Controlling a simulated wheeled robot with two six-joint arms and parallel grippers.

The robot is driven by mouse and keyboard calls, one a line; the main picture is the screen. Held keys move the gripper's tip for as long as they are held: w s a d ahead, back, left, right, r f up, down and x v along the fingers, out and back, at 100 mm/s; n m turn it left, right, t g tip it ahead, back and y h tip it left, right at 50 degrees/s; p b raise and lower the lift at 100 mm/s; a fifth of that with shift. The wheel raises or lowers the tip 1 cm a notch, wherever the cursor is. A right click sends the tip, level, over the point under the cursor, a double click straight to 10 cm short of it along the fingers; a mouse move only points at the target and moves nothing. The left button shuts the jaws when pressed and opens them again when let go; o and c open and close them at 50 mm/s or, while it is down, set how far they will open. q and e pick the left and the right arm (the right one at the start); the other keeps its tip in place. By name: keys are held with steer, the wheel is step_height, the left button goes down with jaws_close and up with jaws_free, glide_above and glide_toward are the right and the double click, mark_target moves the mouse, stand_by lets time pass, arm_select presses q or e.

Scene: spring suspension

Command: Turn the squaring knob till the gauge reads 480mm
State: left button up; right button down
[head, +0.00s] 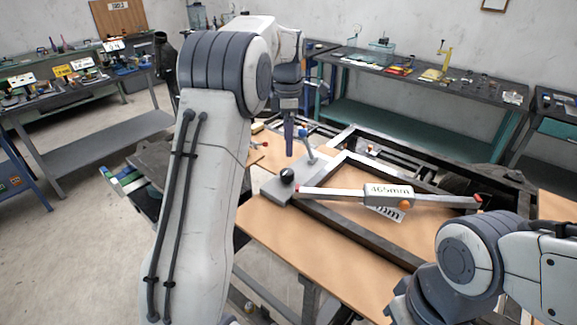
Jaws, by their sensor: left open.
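The gauge (389,192) is a white box on a bar that lies diagonally across the dark frame (330,222); it reads 465mm. A round black knob (287,175), which looks like the squaring knob, sits on a grey plate (272,190) at the bar's left end. My left gripper (289,150) points down above the knob, apart from it as seen here, and is open. My right arm enters at the lower right; its gripper is not visible.
A thin upright lever with a blue top (306,140) stands on the plate close beside my left gripper. The frame rests on a wooden-topped table (290,250), clear at the front. Benches with tools (425,85) line the back wall.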

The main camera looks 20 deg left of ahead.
mark_target(287, 171)
arm_select(q)
step_height(287, 171, down, 10)
steer(key=shift+a+f+p, duration=0.15)
steer(key=shift+f+p, duration=0.1)
steer(key=shift+p, duration=1)
steer(key=shift+c, duration=0.4)
jaws_close()
